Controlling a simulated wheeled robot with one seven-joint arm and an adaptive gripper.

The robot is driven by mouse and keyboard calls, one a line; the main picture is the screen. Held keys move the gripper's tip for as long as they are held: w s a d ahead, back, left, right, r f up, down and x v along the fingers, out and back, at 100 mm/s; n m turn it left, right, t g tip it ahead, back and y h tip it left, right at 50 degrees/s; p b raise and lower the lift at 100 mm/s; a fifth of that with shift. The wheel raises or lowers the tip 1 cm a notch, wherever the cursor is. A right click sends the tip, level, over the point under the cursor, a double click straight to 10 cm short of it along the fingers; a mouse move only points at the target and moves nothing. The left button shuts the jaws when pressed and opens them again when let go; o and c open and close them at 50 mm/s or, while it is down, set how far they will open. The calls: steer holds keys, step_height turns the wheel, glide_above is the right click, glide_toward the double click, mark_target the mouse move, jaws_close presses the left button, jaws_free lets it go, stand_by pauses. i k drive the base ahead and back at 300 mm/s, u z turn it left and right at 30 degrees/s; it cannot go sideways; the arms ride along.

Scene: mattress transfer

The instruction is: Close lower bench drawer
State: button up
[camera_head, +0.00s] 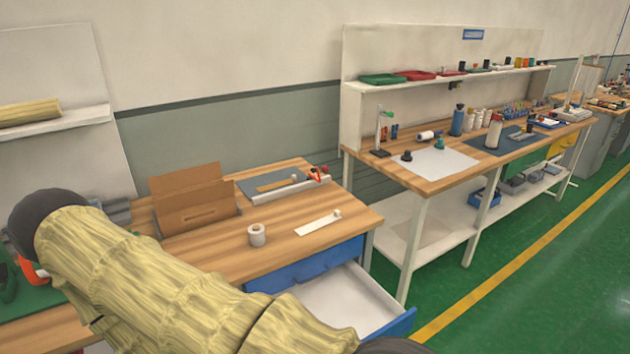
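The lower bench drawer (340,298) is pulled open under the wooden bench. Its white inside shows and looks empty in the visible part. Its blue front edge (402,323) juts out toward the lower right. Above it, a blue upper drawer (318,262) looks shut under the bench top. My arm crosses the lower left and hides the drawer's near left part. My gripper cannot be made out; a dark part of my arm shows at the bottom edge by the drawer front.
The wooden bench top (262,263) holds a cardboard box (193,200), a white roll (257,235) and a white strip (318,223). A second bench (455,178) stands to the right. Green floor (505,315) with a yellow line (500,277) is clear at lower right.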

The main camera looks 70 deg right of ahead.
mark_target(346, 297)
steer(key=u, duration=0.1)
steer(key=i, duration=0.85)
steer(key=z, duration=3.2)
steer(key=i, duration=0.5)
steer(key=z, duration=0.05)
